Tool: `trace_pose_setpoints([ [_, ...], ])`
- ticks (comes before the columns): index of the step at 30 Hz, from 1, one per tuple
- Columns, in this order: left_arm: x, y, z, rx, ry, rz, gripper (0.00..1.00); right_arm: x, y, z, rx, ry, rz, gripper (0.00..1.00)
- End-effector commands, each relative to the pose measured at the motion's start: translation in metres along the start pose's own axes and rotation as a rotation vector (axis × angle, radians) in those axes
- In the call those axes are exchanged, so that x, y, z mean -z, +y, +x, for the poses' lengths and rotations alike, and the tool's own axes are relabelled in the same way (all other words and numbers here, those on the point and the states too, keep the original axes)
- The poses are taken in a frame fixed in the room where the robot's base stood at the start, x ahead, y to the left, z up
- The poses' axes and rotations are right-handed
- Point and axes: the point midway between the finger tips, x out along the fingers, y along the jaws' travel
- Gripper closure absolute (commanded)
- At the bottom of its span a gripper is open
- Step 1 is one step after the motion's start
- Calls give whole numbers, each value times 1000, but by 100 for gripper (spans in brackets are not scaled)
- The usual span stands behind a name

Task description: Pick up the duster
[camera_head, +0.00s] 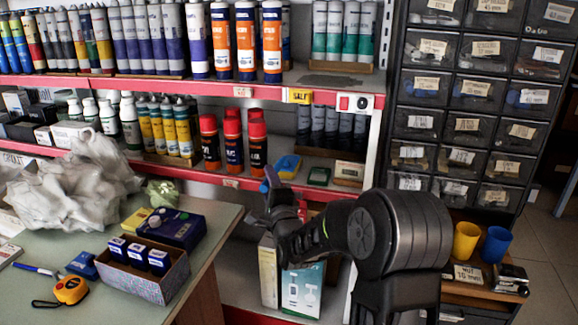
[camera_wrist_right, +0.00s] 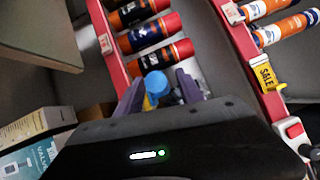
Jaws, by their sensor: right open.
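A small blue and yellow object (camera_head: 287,166), which looks like the duster, lies on the middle shelf of the red-edged rack, at its front. In the right wrist view a blue and yellow thing (camera_wrist_right: 157,87), seemingly the same one, shows between my purple fingertips. My right gripper (camera_head: 268,180) is open, just in front of the shelf edge and close to the object at its left. It shows from behind in the right wrist view (camera_wrist_right: 160,82). I cannot tell whether the fingers touch the object. My left gripper is out of view.
Red-capped cans (camera_head: 233,140) stand left of the object. A dark green box (camera_head: 318,176) lies right of it. The red shelf edge (camera_head: 220,181) runs below. The green table (camera_head: 215,222) holds a box of blue cartons (camera_head: 140,278). Boxes (camera_head: 302,290) stand below my wrist.

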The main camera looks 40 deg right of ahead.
Motion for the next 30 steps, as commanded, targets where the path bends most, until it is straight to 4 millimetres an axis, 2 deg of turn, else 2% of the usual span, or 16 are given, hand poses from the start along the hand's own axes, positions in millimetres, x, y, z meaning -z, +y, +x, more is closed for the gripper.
trace_pose_setpoints([
  [3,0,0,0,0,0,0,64,0,0,5,0,0,0,55],
  [20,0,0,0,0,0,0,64,0,0,5,0,0,0,56],
  [30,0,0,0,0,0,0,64,0,0,5,0,0,0,84],
])
